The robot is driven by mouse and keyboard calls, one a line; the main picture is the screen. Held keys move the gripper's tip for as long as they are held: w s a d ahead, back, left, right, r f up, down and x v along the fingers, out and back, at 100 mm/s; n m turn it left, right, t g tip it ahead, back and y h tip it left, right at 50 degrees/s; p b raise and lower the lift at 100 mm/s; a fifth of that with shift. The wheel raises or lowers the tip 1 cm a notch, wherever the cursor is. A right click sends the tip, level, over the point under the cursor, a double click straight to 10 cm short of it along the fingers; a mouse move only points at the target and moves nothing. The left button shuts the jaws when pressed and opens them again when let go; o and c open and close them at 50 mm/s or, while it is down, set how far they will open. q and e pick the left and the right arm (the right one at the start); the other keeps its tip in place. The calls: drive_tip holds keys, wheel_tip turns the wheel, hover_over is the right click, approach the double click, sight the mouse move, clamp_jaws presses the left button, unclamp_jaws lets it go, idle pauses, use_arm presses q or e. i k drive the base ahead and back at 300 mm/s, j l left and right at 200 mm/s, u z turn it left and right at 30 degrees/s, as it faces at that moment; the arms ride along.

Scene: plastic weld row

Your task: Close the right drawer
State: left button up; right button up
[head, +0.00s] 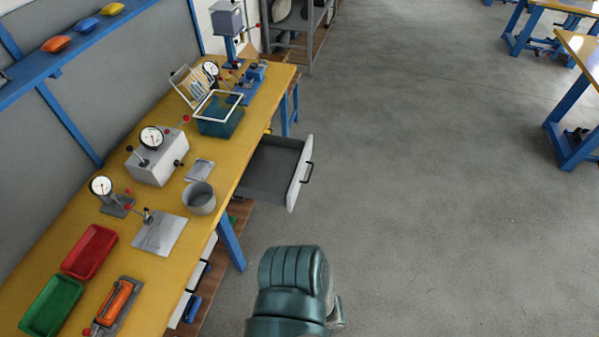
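The right drawer is pulled out from under the yellow workbench (228,178). Its pale front panel (295,190) has a dark handle (308,172) and faces the open floor. The grey inside of the drawer (268,165) shows, and I see nothing lying in the visible part. A dark teal, ridged part of my own arm shows at the bottom middle, nearer to me than the drawer and apart from it in the picture. I can make out no gripper fingertips on it. Neither gripper can be made out in the head view.
A blue bench leg (231,243) stands nearer than the drawer. White fronts with dark handles (198,275) show lower under the bench. A teal bin (219,122), a grey cup (200,198) and gauges stand on top. The grey floor (430,190) to the right is clear.

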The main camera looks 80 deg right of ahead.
sight(275, 174)
drive_tip(key=z, duration=2.8)
